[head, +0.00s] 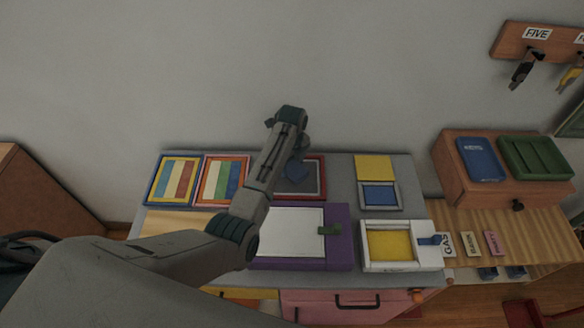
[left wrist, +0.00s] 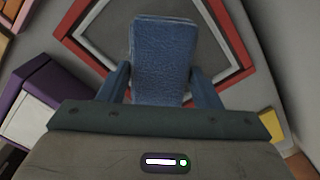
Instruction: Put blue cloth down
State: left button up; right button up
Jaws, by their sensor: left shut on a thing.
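My left gripper (left wrist: 158,88) is shut on the blue cloth (left wrist: 164,52), which fills the space between its two fingers in the left wrist view. The frame also shows behind the cloth in the left wrist view (left wrist: 225,35). Whether the cloth touches the frame is hard to tell. My right gripper is not in view.
Two striped frames (head: 172,181) stand left of the grey one. A yellow square and a blue-centred tray (head: 379,208) lie to the right. In front are a purple-edged white board (head: 338,243) and a white tray with yellow inside (head: 365,262). A wooden box (head: 452,175) stands at the right.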

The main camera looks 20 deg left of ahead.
aim_at(292, 166)
pick_arm(q)
notch_tip(292, 166, down, 3)
jog(key=shift+f, duration=0.15)
jog(key=o, duration=1)
jog(key=shift+c, duration=0.2)
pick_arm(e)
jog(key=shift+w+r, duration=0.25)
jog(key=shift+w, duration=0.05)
pick_arm(q)
notch_tip(292, 166, up, 12)
jog(key=shift+r+b, duration=0.2)
jog(key=shift+b, duration=0.65)
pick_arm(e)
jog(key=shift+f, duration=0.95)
pick_arm(q)
jog(key=shift+f, duration=0.1)
